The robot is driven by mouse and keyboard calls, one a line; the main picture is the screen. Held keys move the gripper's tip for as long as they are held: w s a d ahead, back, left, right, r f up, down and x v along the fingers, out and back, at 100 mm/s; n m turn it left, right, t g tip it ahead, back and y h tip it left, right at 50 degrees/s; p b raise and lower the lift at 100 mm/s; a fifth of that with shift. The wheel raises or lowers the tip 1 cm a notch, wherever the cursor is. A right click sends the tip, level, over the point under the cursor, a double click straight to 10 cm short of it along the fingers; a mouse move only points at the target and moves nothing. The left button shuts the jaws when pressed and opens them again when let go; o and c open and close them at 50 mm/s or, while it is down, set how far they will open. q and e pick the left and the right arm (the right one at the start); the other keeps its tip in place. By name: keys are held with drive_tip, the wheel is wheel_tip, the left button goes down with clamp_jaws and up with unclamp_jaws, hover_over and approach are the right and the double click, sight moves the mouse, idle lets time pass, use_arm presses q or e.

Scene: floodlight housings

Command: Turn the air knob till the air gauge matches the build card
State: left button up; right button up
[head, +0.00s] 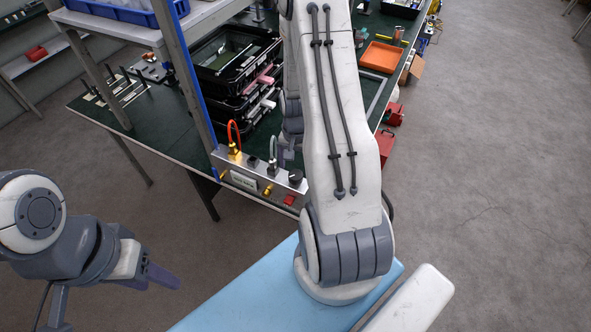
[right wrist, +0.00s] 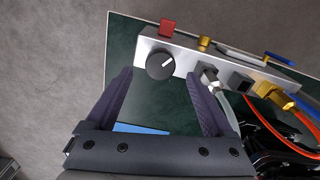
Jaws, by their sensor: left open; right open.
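The black round air knob (head: 296,177) sits at the right end of a silver control box (head: 262,178). In the right wrist view the knob (right wrist: 160,65) shows a white pointer line slanting up and right. A small pale display (head: 243,181), perhaps the air gauge, is on the box front; its reading is too small to tell. I cannot make out a build card. My right gripper (right wrist: 160,76) is open, its fingertips either side of the knob in that view, apparently not touching it. My left gripper (head: 163,278) is open and empty, low at left.
The box carries a red switch (right wrist: 167,27), brass fittings (right wrist: 275,95) and an orange hose (head: 233,132). Black stacked trays (head: 235,62) stand on the green bench behind. A blue post (head: 188,75) rises beside the box. An orange tray (head: 381,57) lies farther back.

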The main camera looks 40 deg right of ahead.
sight(296, 175)
drive_tip(key=shift+f+p, duration=0.4)
drive_tip(key=shift+f, duration=1.75)
